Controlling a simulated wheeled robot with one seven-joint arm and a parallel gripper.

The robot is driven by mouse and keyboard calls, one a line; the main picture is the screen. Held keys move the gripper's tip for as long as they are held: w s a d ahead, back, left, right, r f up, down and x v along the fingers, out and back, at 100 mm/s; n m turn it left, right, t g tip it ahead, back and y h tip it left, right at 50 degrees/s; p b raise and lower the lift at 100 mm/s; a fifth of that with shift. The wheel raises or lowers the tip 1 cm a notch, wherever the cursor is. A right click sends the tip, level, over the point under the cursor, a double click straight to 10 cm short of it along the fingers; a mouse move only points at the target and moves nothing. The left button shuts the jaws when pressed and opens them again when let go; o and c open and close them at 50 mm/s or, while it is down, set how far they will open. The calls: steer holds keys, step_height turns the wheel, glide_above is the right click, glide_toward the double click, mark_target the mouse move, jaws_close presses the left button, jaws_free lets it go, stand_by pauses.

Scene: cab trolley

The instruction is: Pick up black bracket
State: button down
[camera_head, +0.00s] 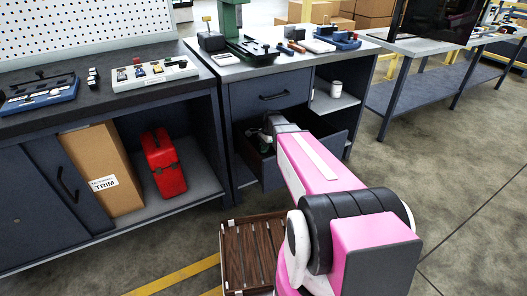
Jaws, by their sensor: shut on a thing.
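My pink arm reaches from the lower right into the open lower drawer (338,150) of the dark workbench cabinet. My gripper (266,134) is at the arm's far end, low over the drawer's left part, seen small and partly covered by my own arm. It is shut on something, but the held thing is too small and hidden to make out. I cannot pick out the black bracket for certain. Much of the drawer's inside is behind my arm.
A closed drawer (272,95) is just above the open one. Tools and a green machine stand on the worktop. A red canister (164,165) and a cardboard box (103,170) are on the shelf at left. A wooden crate (247,257) stands on the floor beside my arm.

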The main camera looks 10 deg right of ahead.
step_height(320, 180, up, 6)
steer(key=shift+d+r, duration=0.1)
steer(key=shift+r, duration=0.1)
steer(key=w+d, duration=0.3)
steer(key=d, duration=0.6)
steer(key=w+d, duration=0.3)
steer(key=d, duration=0.6)
steer(key=shift+d, duration=0.35)
steer(key=shift+r, duration=0.1)
